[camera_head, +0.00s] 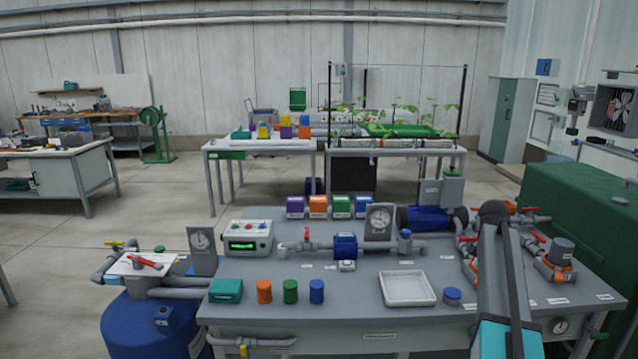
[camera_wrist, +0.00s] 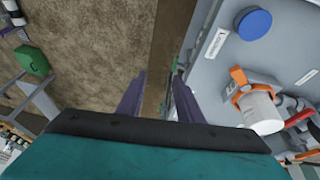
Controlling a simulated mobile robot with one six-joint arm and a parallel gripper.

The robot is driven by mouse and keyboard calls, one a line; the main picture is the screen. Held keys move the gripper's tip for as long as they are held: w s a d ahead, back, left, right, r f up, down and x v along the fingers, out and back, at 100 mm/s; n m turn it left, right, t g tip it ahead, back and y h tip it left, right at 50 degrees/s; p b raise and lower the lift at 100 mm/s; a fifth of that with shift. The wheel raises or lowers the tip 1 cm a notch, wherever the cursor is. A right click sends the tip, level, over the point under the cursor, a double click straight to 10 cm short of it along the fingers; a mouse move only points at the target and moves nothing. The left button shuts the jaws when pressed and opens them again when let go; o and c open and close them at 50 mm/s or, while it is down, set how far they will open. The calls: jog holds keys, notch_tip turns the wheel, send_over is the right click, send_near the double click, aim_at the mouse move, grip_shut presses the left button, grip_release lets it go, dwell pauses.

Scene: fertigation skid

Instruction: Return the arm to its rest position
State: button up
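My gripper (camera_wrist: 158,88) shows in the wrist view as two purple fingers beyond a black and teal body. The fingers stand apart, and I see nothing held between them. They point along the edge of the grey bench (camera_wrist: 205,75), with brown floor to the left. In the head view my arm (camera_head: 503,290), grey with a teal part, rises at the lower right in front of the bench. The fingers are hidden or out of frame there.
On the bench are a white tray (camera_head: 408,289), a blue round cap (camera_head: 452,295), orange-clamped pipes (camera_head: 555,268), a control box (camera_head: 248,238), two gauges and several coloured containers. A green cabinet (camera_head: 585,215) stands at right. Floor (camera_head: 130,210) is open at left.

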jog(key=s+a+f+n+g+y, duration=0.1)
jog(key=s+a+f+n, duration=0.15)
jog(key=a+f, duration=0.7)
jog(key=s+a+f+n+g, duration=0.1)
jog(key=s+a+f, duration=0.45)
jog(key=f, duration=0.75)
jog(key=s+a+f+n+g+y, duration=0.1)
jog(key=a+f+n, duration=0.1)
jog(key=a+f, duration=0.85)
jog(key=s+a+f+n, duration=0.4)
jog(key=s+a+f, duration=0.2)
jog(key=s, duration=0.4)
jog(key=s+a+f+n+g+y, duration=0.1)
jog(key=s+a+f+n, duration=0.3)
jog(key=s, duration=0.6)
jog(key=s+a+f+n+y, duration=0.1)
jog(key=s+a+f+n, duration=0.3)
jog(key=s+a+f, duration=0.3)
jog(key=shift+s+a+f+n+g, duration=0.3)
jog(key=shift+s+a+n, duration=0.05)
jog(key=shift+s, duration=1.3)
